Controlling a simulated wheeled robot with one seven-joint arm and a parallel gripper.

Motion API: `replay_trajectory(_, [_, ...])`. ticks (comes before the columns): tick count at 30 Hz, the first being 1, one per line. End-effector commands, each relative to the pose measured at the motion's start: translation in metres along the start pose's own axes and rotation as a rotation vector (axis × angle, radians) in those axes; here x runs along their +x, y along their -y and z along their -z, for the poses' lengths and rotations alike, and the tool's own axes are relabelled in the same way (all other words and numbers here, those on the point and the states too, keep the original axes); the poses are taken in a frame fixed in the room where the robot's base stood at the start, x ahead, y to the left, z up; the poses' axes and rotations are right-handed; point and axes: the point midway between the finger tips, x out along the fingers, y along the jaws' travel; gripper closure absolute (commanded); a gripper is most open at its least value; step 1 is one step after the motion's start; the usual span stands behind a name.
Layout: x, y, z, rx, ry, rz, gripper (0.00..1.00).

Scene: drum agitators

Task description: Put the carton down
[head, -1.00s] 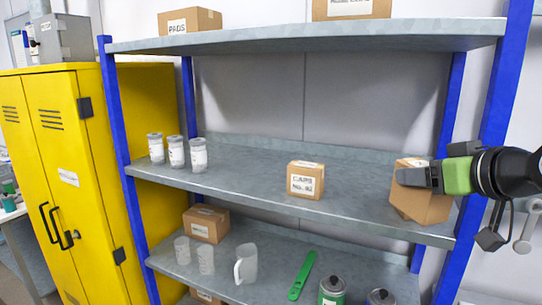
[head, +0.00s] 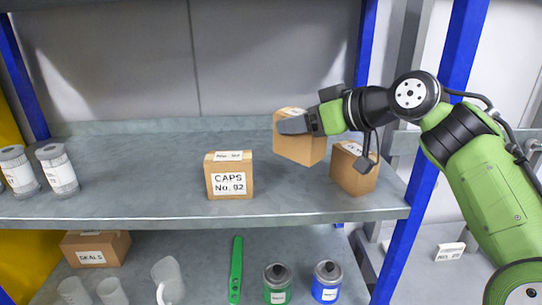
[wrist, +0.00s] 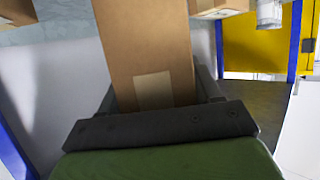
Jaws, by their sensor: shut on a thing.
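My gripper (head: 305,123) is shut on a brown carton (head: 298,150) over the right part of the middle shelf (head: 130,165). The held carton looks slightly tilted; whether its base touches the shelf I cannot tell. In the wrist view the carton (wrist: 145,45) stands between the jaws, with a pale label near them. Another brown carton (head: 353,172) stands on the shelf just right of the held one, near the right post. A carton labelled "CAPS No. 02" (head: 229,177) stands to the left, near the front edge.
The shelf is clear between jars and CAPS carton. A blue post (head: 425,160) bounds the right.

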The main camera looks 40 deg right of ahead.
Motion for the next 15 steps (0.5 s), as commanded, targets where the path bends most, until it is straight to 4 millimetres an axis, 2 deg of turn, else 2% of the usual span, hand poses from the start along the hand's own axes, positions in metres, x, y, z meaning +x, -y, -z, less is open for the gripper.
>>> replay_trajectory(1, [0.008,0.001,-0.018,0.001,0.004,0.002,0.73])
replay_trajectory(9, [0.026,0.001,-0.062,0.002,0.003,0.002,0.73])
replay_trajectory(12, [0.030,0.001,-0.071,0.000,0.000,0.001,0.73])
replay_trajectory(15, [0.030,0.001,-0.071,-0.002,-0.002,0.001,0.73])
